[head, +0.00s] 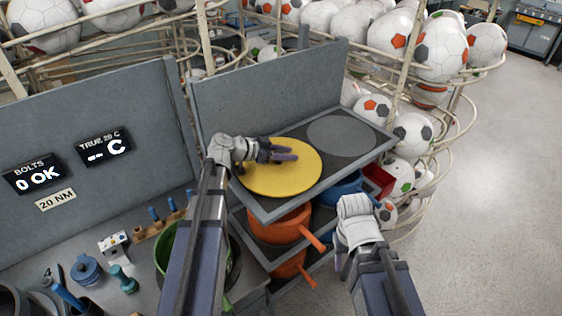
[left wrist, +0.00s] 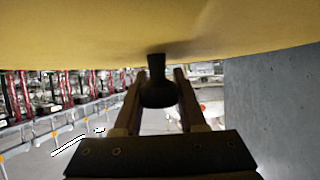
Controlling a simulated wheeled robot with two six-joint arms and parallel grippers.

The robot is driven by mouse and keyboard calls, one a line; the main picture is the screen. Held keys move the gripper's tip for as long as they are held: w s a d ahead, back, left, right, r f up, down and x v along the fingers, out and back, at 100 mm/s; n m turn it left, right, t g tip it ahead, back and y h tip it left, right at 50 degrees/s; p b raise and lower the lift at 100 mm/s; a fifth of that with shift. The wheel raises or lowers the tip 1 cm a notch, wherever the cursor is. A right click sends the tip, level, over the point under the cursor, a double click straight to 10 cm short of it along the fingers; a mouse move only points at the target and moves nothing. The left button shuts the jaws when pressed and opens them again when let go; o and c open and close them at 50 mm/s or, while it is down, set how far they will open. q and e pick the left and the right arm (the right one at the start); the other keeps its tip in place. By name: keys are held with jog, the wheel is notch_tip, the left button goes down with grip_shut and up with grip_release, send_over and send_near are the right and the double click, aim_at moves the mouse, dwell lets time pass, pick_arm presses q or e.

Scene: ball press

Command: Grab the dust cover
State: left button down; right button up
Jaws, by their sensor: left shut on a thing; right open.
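The dust cover (head: 270,180) is a round yellow disc on the left part of the upper grey shelf top. In the left wrist view, its yellow surface (left wrist: 110,40) fills the top of the picture, with a dark knob (left wrist: 158,85) standing out from it. My left gripper (head: 290,155) is over the disc, its fingers on either side of the knob and shut on it. I cannot tell whether the disc is lifted off the shelf. My right gripper (head: 342,258) is open, low in front of the shelf's right side; its fingertips are mostly hidden by my arm.
A flat grey round spot (head: 345,137) lies bare to the right of the cover. Orange pans (head: 280,228) sit on the shelves below. A grey panel (head: 265,90) stands behind. Racks of footballs (head: 440,50) are behind and right; open floor (head: 500,200) lies right.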

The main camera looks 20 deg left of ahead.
pick_arm(q)
jog(key=shift+r, duration=0.15)
notch_tip(320, 180, up, 10)
jog(key=p, duration=1)
jog(key=shift+f, duration=0.2)
